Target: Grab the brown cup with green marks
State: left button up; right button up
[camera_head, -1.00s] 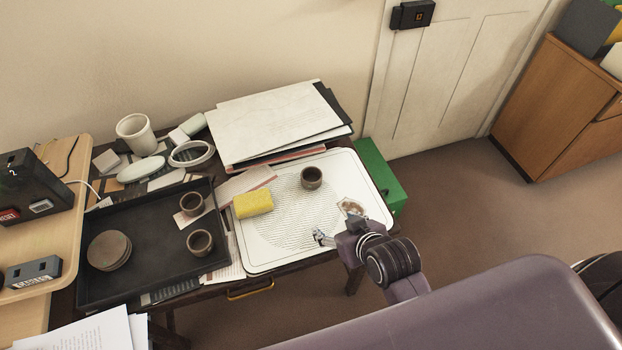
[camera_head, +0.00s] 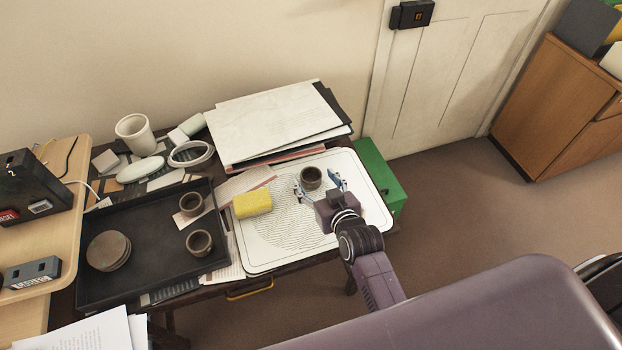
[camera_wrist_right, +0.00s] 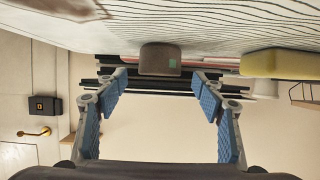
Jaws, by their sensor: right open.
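A brown cup (camera_head: 311,178) stands upright on the white tray (camera_head: 262,262). In the right wrist view the brown cup (camera_wrist_right: 160,60) shows a small green mark on its side, and it sits ahead, centred between the fingers. My right gripper (camera_head: 321,184) is open, its fingers on either side of the cup in the head view. The wrist view shows the gripper (camera_wrist_right: 161,82) with the cup beyond its fingertips and no visible contact. Two similar brown cups, one (camera_head: 191,203) behind the other (camera_head: 199,242), stand on the black tray (camera_head: 150,285). My left gripper is not in view.
A yellow sponge (camera_head: 252,204) lies on the white tray, left of the cup. Stacked papers and folders (camera_head: 275,125) lie behind the tray. A stack of brown dishes (camera_head: 108,250) is on the black tray. A green box (camera_head: 381,176) stands right of the table.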

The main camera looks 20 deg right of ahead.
aim_at(308, 171)
jog(key=x, duration=0.4)
jog(key=shift+f, duration=0.2)
jog(key=shift+s, duration=0.1)
jog(key=shift+c, duration=0.6)
jog(key=shift+d, duration=0.1)
jog(key=c, duration=1.2)
